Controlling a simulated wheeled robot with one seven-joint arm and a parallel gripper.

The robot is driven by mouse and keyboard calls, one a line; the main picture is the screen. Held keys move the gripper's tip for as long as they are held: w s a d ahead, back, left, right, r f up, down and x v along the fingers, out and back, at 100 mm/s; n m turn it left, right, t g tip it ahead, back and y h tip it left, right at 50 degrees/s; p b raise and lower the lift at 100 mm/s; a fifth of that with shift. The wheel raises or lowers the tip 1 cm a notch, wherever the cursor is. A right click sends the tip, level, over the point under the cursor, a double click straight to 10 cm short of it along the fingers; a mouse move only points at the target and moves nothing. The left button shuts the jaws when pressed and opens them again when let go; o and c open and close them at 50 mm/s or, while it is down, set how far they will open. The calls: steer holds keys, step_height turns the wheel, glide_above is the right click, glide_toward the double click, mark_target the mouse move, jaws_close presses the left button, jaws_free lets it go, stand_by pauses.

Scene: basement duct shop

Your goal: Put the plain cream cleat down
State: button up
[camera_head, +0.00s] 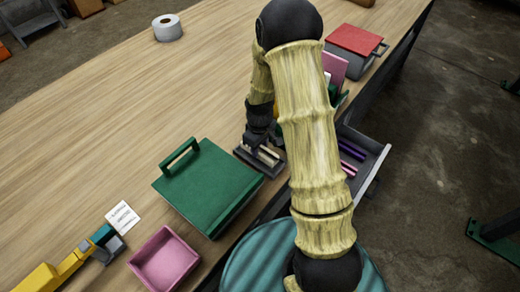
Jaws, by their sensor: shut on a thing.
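My gripper (256,145) points down over a small dark tray (245,158) on the wooden bench, to the right of the green box. It is shut on a plain cream cleat (268,152), which is low at the tray. Cream strips show at the tray beneath the fingers. My fingers and wrist partly hide them, and I cannot tell whether the held cleat touches the tray.
A green lidded box (210,185) with a handle stands just left of the tray. A pink open bin (165,262) is at the front. An open grey drawer (368,160) with purple and pink strips juts out at right. A red-lidded box (353,40) stands behind. The bench's left-centre is clear.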

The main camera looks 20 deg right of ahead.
steer(key=shift+w+f, duration=0.1)
steer(key=shift+f, duration=0.9)
steer(key=shift+f, duration=0.15)
steer(key=o, duration=1)
steer(key=shift+c, duration=0.2)
steer(key=shift+o, duration=0.2)
steer(key=shift+w+r, duration=0.2)
steer(key=shift+r, duration=0.4)
step_height(320, 180, up, 11)
steer(key=b, duration=0.1)
steer(key=shift+s, duration=0.15)
